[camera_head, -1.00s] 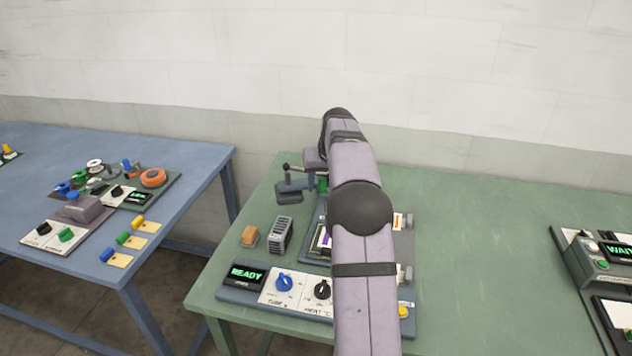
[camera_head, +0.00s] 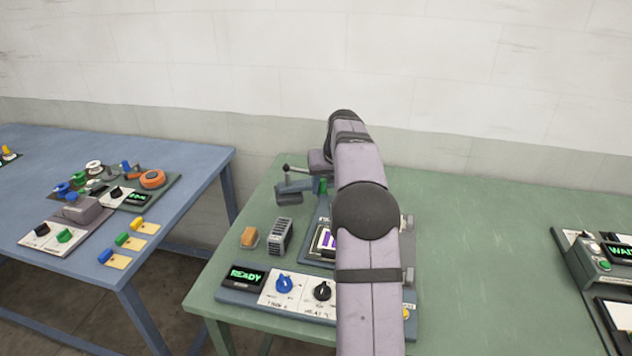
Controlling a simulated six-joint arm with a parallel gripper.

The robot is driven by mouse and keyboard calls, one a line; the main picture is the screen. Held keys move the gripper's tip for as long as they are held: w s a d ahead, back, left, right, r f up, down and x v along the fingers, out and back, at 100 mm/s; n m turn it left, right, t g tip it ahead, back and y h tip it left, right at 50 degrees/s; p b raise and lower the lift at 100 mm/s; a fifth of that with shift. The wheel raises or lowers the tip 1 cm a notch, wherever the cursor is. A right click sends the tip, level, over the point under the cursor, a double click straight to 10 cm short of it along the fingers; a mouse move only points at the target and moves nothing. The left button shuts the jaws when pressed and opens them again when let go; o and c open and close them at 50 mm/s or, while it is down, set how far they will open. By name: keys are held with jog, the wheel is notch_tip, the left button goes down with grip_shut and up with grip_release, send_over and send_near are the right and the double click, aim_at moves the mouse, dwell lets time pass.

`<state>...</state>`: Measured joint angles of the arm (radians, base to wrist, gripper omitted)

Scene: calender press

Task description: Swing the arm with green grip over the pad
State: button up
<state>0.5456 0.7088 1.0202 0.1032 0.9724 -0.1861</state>
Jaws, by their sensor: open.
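A small green piece (camera_head: 323,186), which looks like the green grip, shows just left of my arm at the back of the press. Beside it is a grey-blue metal part (camera_head: 293,190), with a thin rod ending in a dark ball (camera_head: 287,168) above it. A dark-framed plate with a white and purple face (camera_head: 322,241) lies in front, partly behind my arm; I cannot tell if it is the pad. My arm reaches over the press and hides much of it.
A panel with a READY display (camera_head: 246,276), a blue knob (camera_head: 284,284) and a black knob (camera_head: 322,291) lies at the front. An orange block (camera_head: 249,237) and a grey finned block (camera_head: 279,236) stand left.

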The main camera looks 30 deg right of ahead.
jog(key=shift+s, duration=0.15)
jog(key=shift+s+d, duration=0.3)
jog(key=shift+s, duration=0.1)
jog(key=shift+s+d+b, duration=0.3)
jog(key=shift+s+d, duration=0.1)
jog(key=shift+s, duration=0.15)
dwell(0.3)
jog(key=shift+s+d, duration=0.4)
jog(key=shift+s, duration=0.05)
